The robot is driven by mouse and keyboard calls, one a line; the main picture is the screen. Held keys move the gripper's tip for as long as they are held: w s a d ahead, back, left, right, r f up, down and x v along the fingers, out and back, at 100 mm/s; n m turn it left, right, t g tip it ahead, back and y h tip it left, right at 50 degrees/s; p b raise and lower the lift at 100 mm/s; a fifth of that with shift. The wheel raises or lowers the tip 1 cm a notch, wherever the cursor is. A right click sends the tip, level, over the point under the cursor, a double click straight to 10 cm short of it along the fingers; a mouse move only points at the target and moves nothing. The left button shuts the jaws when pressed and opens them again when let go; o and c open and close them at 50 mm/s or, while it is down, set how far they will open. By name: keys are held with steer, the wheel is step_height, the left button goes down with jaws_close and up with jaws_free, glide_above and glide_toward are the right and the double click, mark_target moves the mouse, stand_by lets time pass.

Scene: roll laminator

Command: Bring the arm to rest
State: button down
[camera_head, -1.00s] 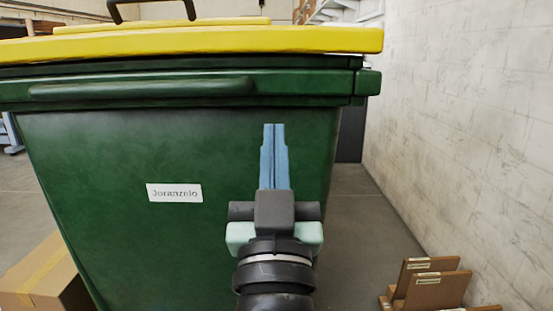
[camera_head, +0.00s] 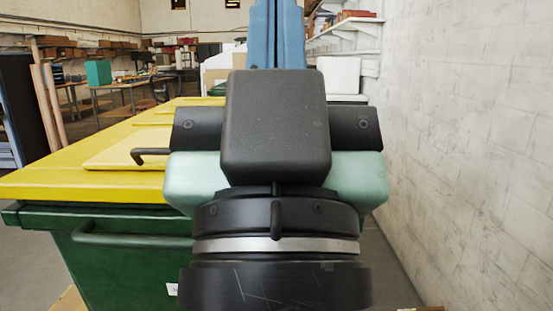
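My gripper (camera_head: 277,25) is raised close in front of the camera, right of the picture's middle. It points away and up, and its blue fingertips run out of the top edge. The two blue fingers lie side by side against each other, with only a thin seam and nothing seen between them. The dark grey gripper body and black wrist hide much of the scene behind. No roll laminator can be made out.
A green bin (camera_head: 130,262) with a yellow lid (camera_head: 60,182) and black handle stands ahead and left, partly hidden by my arm. A pale wall (camera_head: 460,150) runs along the right, with a shelf (camera_head: 345,25) farther back. Tables (camera_head: 125,85) stand far left.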

step_height(320, 180, up, 15)
steer(key=p, duration=1.2)
steer(key=shift+p, duration=0.4)
steer(key=shift+r, duration=0.1)
